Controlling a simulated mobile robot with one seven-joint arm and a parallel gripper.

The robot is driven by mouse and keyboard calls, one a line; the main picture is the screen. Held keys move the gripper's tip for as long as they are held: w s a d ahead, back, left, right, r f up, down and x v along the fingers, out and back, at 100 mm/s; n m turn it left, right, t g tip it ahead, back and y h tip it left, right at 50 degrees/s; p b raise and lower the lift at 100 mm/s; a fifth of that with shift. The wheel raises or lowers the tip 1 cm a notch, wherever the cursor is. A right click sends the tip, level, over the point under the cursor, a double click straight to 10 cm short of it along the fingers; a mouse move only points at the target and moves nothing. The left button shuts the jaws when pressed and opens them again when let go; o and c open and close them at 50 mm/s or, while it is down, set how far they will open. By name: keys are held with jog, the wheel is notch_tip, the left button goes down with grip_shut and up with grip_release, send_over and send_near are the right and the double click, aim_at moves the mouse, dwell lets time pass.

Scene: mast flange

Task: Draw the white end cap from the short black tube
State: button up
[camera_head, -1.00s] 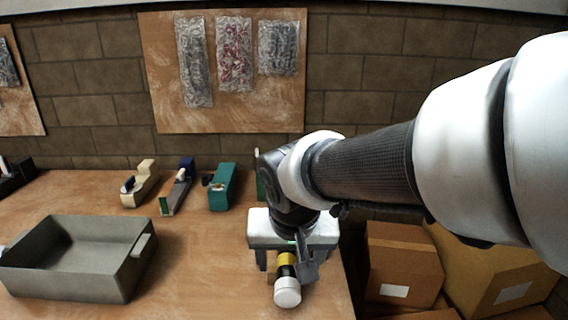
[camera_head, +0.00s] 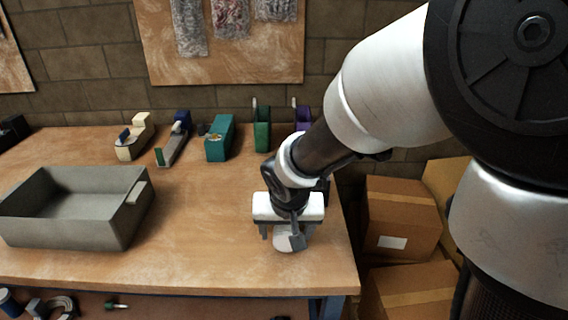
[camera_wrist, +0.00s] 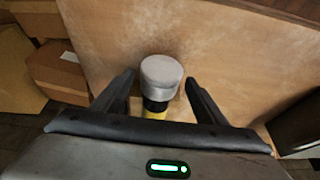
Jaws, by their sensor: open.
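The white end cap (camera_wrist: 161,72) is seen in the wrist view, still on the end of the short black tube (camera_wrist: 155,105), which shows a yellow band (camera_wrist: 155,115) lower down. My gripper (camera_wrist: 160,80) is open, with one finger on each side of the tube and cap and a visible gap on both sides. In the head view my gripper (camera_head: 282,236) is low over the right front part of the bench, and the cap (camera_head: 282,242) shows between its fingers. The tube is hidden there by the gripper.
A grey open bin (camera_head: 122,222) stands on the bench (camera_head: 200,235) at left. Several tape dispensers, including a teal one (camera_head: 219,138), line the back. Cardboard boxes (camera_head: 400,215) stand beyond the right edge. The bench between bin and gripper is clear.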

aim_at(287, 270)
jog(key=shift+w+f, duration=0.15)
jog(key=shift+f, duration=0.15)
jog(key=c, duration=1.1)
jog(key=shift+s+b, duration=0.85)
jog(key=shift+s, duration=1.95)
